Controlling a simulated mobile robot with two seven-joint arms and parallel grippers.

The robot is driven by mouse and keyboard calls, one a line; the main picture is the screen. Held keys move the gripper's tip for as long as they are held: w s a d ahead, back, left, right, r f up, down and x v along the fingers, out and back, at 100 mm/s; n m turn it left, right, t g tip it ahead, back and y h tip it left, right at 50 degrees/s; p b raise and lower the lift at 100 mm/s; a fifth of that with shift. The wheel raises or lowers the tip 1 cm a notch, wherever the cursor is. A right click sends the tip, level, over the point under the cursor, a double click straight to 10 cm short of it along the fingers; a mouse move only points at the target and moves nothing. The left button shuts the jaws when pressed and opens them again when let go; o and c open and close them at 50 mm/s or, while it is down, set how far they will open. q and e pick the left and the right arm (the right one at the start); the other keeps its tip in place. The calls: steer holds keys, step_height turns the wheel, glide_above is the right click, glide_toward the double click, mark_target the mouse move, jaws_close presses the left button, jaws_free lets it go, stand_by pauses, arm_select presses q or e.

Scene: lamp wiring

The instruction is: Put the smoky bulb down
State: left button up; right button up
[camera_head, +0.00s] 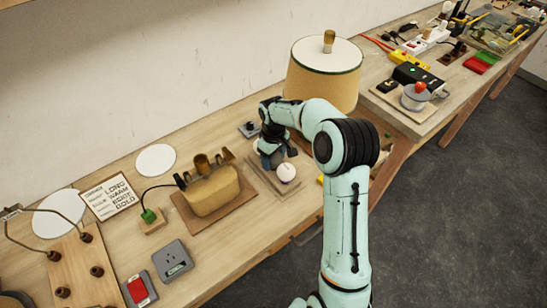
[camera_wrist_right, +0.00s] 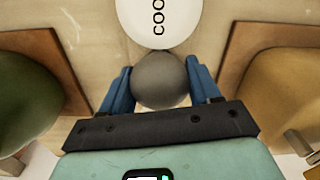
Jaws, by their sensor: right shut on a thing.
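The smoky bulb (camera_wrist_right: 160,80) is a grey, rounded bulb between the two blue fingers of my right gripper (camera_wrist_right: 160,92) in the right wrist view. The gripper is shut on it. In the head view my right gripper (camera_head: 273,156) is low over the wooden bench, between the tan block and the shaded lamp. The smoky bulb cannot be made out there, and I cannot tell whether it touches the surface below. My left gripper is not in view.
A white round thing (camera_head: 286,173) is close beside my right gripper. In the right wrist view, a white round thing lettered "COO" (camera_wrist_right: 158,18) lies just ahead of the bulb. The tan block (camera_head: 213,190) and the shaded lamp (camera_head: 324,83) flank the gripper.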

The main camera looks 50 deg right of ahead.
steer(key=shift+f, duration=0.1)
steer(key=o, duration=1.4)
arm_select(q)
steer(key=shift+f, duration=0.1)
arm_select(e)
step_height(320, 180, up, 12)
steer(key=shift+r+p, duration=0.15)
steer(key=shift+p, duration=0.5)
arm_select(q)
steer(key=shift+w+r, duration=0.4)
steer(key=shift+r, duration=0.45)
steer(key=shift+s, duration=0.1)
arm_select(e)
steer(key=shift+s, duration=0.1)
